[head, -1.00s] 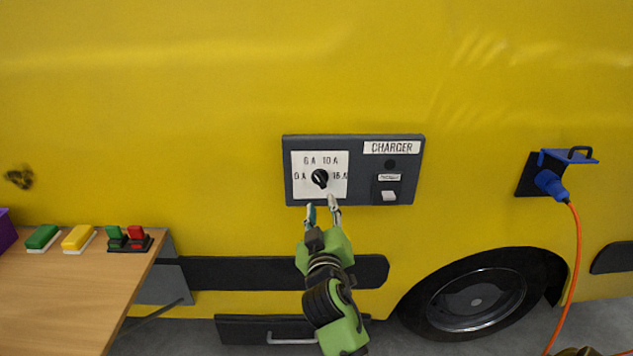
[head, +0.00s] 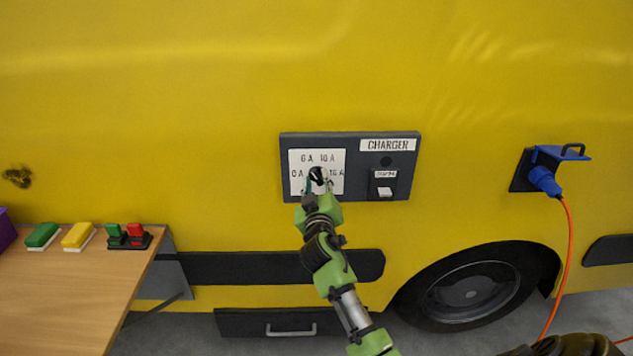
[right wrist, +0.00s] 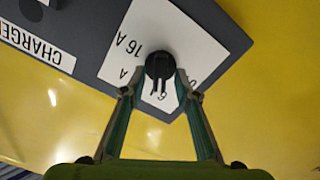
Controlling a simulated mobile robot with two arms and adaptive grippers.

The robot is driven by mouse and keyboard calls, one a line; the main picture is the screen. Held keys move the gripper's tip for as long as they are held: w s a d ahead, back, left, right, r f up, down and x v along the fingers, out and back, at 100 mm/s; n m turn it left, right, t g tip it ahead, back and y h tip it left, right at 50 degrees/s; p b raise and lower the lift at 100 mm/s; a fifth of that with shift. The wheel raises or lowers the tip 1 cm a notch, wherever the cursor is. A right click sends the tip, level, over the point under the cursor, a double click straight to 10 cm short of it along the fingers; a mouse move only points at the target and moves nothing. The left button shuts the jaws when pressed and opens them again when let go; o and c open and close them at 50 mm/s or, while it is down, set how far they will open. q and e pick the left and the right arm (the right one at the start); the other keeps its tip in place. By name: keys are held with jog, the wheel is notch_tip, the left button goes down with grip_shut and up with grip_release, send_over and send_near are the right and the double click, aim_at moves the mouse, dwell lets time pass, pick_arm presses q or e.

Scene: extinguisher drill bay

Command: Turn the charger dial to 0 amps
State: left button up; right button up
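The charger dial (head: 316,176) is a round black knob on a white plate (head: 295,187) marked 0 A, 6 A, 10 A and 16 A. The plate sits on the dark charger panel (head: 350,138) on a yellow vehicle side. In the right wrist view the knob (right wrist: 159,65) shows between and just beyond the fingertips. My right gripper (head: 317,186) is at the dial, its fingers spread to either side. In that wrist view the gripper (right wrist: 157,82) is open, with a gap beside the knob. I cannot tell which mark the dial points to. My left gripper is not in view.
A rocker switch (head: 384,190) sits right of the dial on the panel. A blue plug (head: 544,181) with an orange cable (head: 568,260) is farther right. A wheel (head: 470,290) is below right.

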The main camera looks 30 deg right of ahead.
grip_shut()
jog(key=shift+n, duration=0.3)
jog(key=n+p, duration=0.1)
jog(key=n, duration=0.4)
jog(key=shift+a+f+n, duration=0.1)
jog(key=shift+a+n, duration=0.05)
jog(key=shift+n, duration=0.15)
jog(key=n, duration=0.2)
jog(key=n+p, duration=0.1)
jog(key=n, duration=0.2)
jog(key=shift+f+n, duration=0.2)
jog(key=shift+n, duration=0.1)
jog(key=shift+p, duration=0.3)
jog(key=shift+o, duration=0.7)
grip_release()
